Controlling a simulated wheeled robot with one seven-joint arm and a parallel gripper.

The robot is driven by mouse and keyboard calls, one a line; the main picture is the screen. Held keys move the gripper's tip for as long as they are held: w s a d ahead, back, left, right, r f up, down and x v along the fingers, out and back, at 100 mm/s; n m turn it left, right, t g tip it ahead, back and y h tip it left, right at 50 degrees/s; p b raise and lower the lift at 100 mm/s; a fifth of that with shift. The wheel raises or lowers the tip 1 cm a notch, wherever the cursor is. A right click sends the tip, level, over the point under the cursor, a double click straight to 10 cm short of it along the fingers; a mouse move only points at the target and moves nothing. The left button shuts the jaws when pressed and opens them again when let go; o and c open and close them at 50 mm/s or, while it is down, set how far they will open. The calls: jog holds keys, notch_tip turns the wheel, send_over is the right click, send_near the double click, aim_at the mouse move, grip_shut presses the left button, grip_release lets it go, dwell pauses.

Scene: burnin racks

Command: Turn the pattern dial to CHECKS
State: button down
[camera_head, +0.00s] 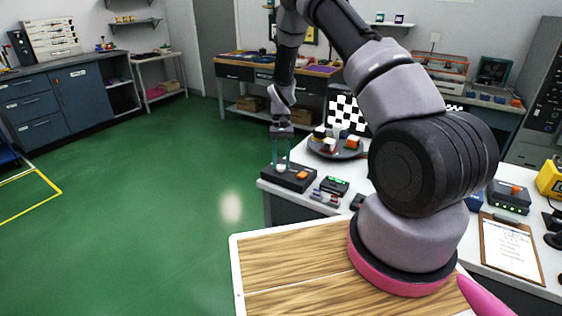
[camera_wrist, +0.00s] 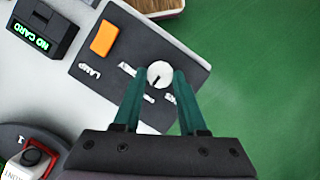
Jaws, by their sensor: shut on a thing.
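The pattern dial is a round white knob with a dark pointer line; in the wrist view the dial (camera_wrist: 159,75) sits on a dark control box (camera_wrist: 180,50). My gripper (camera_wrist: 160,80) has its two green fingers on either side of the dial, shut on it. The fingers cover most of the printed pattern labels, so I cannot read them. In the head view my gripper (camera_head: 281,162) points down onto the box (camera_head: 295,184) at the near left corner of the white bench. A screen (camera_head: 344,113) behind it shows a black and white checkered pattern.
An orange switch (camera_wrist: 104,39) marked LAMP is on the same box. A small box reading NO CARD (camera_wrist: 40,35) stands beside it. A round dark tray (camera_head: 318,147) with several coloured blocks is behind. A clipboard (camera_head: 511,250) lies at right. Green floor is open at left.

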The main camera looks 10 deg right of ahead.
jog(key=shift+c, duration=2.3)
grip_release()
jog(key=v, duration=1)
jog(key=shift+w+r, duration=0.2)
jog(key=shift+r, duration=0.15)
